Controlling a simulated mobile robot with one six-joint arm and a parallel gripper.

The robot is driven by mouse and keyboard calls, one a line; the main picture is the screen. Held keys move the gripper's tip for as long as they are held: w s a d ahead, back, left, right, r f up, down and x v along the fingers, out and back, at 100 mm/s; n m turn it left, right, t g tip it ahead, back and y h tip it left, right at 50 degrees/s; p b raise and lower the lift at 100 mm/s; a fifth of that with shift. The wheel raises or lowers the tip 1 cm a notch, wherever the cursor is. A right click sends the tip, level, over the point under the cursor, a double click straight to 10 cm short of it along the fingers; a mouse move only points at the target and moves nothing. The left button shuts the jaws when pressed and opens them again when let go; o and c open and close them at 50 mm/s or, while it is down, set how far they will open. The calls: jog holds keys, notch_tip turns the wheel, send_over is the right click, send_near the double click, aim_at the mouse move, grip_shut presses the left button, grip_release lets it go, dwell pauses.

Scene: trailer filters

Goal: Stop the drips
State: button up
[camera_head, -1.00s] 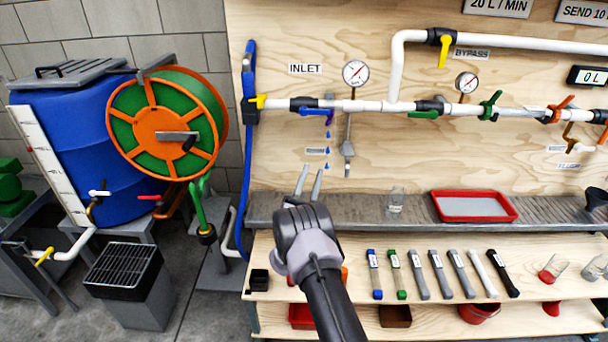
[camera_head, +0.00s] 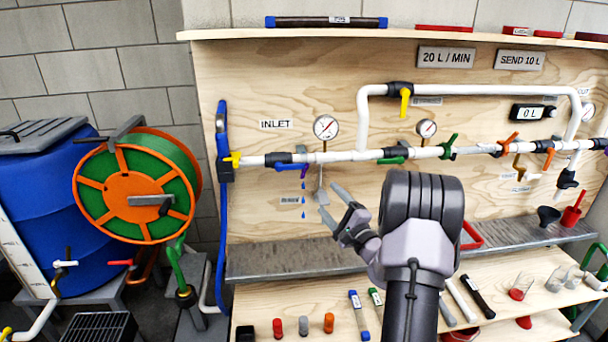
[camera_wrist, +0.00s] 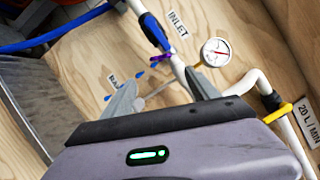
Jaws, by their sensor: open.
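A white pipe (camera_head: 345,156) runs across the plywood board under the INLET sign (camera_head: 276,124). A small purple-handled valve (camera_head: 292,167) hangs below it near the inlet, with blue drops (camera_head: 303,186) in a line beneath. The drops also show in the wrist view (camera_wrist: 140,74), left of the purple handle (camera_wrist: 163,56). A gauge (camera_head: 326,127) stands on the pipe, with a thin drain tube (camera_head: 321,192) hanging below. My gripper (camera_head: 329,200) is open and empty, its fingertips close to the tube's lower end and right of the drops; contact cannot be told.
A grey ledge (camera_head: 290,262) runs below the board. A red tray (camera_head: 472,236) there is partly hidden by my arm. Coloured cartridges (camera_head: 358,314) and cups (camera_head: 522,284) lie on the lower shelf. A hose reel (camera_head: 137,192) and blue barrel (camera_head: 35,185) stand left.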

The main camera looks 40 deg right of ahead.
aim_at(304, 170)
jog(key=b+x, duration=0.2)
jog(key=x, duration=1.1)
jog(key=shift+w+d, duration=0.2)
jog(key=shift+w, duration=0.15)
jog(key=shift+r, duration=0.1)
jog(key=shift+c, duration=0.2)
jog(key=c, duration=1.3)
